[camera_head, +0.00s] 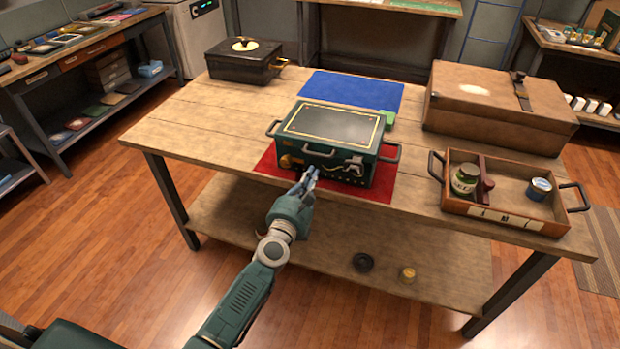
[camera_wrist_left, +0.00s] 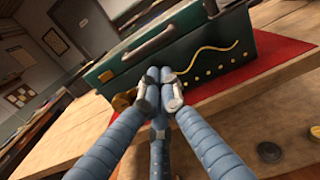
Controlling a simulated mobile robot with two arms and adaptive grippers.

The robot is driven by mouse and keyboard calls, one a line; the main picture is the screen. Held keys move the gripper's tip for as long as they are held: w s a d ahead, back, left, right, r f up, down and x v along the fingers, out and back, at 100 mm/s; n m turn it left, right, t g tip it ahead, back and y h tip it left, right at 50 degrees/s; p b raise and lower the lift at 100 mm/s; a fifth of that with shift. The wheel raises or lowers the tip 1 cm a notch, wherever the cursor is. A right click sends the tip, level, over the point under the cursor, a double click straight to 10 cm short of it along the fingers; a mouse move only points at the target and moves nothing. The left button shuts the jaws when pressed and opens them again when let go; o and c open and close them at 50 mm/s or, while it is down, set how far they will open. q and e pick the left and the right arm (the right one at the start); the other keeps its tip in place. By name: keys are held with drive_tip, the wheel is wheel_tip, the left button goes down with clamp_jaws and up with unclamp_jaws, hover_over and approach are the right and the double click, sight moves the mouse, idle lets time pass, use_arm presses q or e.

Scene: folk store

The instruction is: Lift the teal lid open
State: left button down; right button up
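The teal box with its teal lid (camera_head: 333,122) sits on a red mat (camera_head: 383,186) at the front middle of the table. The lid is down, with a yellow line around its dark top. A dark bar handle (camera_head: 318,151) is on the front side; it also shows in the left wrist view (camera_wrist_left: 150,46). My left gripper (camera_head: 308,178) is low in front of the box, below the handle. In the left wrist view its blue fingers (camera_wrist_left: 159,88) come together at the tips, with nothing visible between them. Contact with the box is unclear. My right gripper is out of view.
A blue mat (camera_head: 350,91) and a green block (camera_head: 387,117) lie behind the box. A black box (camera_head: 242,68) is back left. A brown case (camera_head: 490,106) and a wooden tray (camera_head: 510,218) with jars stand right. The table's left part is clear.

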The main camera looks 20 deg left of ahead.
sight(321, 149)
use_arm(q)
drive_tip(key=shift+w+d+b, duration=0.1)
drive_tip(key=shift+w+b, duration=0.95)
drive_tip(key=shift+w, duration=2)
drive_tip(key=shift+s, duration=0.4)
drive_tip(key=shift+r, duration=0.1)
drive_tip(key=shift+r+p, duration=1.25)
drive_tip(key=shift+p, duration=0.15)
drive_tip(key=shift+r, duration=0.1)
drive_tip(key=shift+w+r+p, duration=0.1)
drive_tip(key=shift+r+p, duration=1.15)
drive_tip(key=shift+r, duration=0.1)
